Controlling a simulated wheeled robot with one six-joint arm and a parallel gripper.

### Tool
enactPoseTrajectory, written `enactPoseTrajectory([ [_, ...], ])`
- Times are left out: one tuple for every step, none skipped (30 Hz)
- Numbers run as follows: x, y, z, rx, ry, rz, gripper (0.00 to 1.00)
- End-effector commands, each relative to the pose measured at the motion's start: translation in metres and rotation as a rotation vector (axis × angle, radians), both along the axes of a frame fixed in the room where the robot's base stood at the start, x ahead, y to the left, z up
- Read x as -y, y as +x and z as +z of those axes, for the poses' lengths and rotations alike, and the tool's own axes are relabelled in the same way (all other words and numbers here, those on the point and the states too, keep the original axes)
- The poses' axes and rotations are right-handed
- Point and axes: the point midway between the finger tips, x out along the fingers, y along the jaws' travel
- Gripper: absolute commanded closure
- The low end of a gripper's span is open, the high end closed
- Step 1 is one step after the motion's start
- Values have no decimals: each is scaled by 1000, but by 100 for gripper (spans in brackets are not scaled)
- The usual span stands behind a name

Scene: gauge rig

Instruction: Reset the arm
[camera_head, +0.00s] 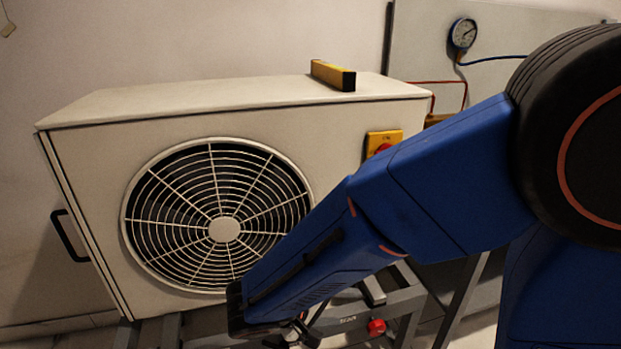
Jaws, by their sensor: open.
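My blue arm (400,195) reaches from the right edge down and left, in front of the lower right part of a cream fan unit (90,140). The dark end of its forearm (238,312) is low in the picture, just below the round fan grille (165,215). Small dark parts show beside it at the bottom edge, too cut off to make out. I do not see the fingers of my gripper. I cannot tell whether the arm touches the unit.
A yellow and black block (332,75) lies on top of the unit. A yellow switch box (382,140) is partly behind my arm. A round gauge (463,33) with a blue hose hangs on the back panel. A grey frame with a red knob (376,327) stands below.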

Motion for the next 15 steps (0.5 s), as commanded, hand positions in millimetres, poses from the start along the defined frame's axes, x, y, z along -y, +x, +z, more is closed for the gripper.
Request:
enactPoseTrajectory([
  [16, 2, 6, -22, 30, -39, 40],
  [24, 2, 9, -37, 45, -56, 40],
  [35, 1, 12, -57, 67, -80, 40],
  [43, 1, 14, -70, 83, -97, 40],
  [50, 0, 17, -85, 101, -114, 40],
  [60, -1, 20, -102, 125, -134, 40],
  [67, -2, 22, -113, 144, -149, 40],
  [74, -4, 24, -126, 163, -164, 40],
  [83, -5, 28, -138, 189, -182, 40],
  [89, -7, 30, -148, 210, -196, 40],
  [96, -8, 32, -157, 230, -208, 40],
  [104, -11, 35, -168, 258, -224, 40],
  [110, -13, 37, -176, 278, -237, 40],
  [116, -15, 39, -183, 299, -248, 40],
  [123, -18, 41, -190, 330, -261, 40],
])
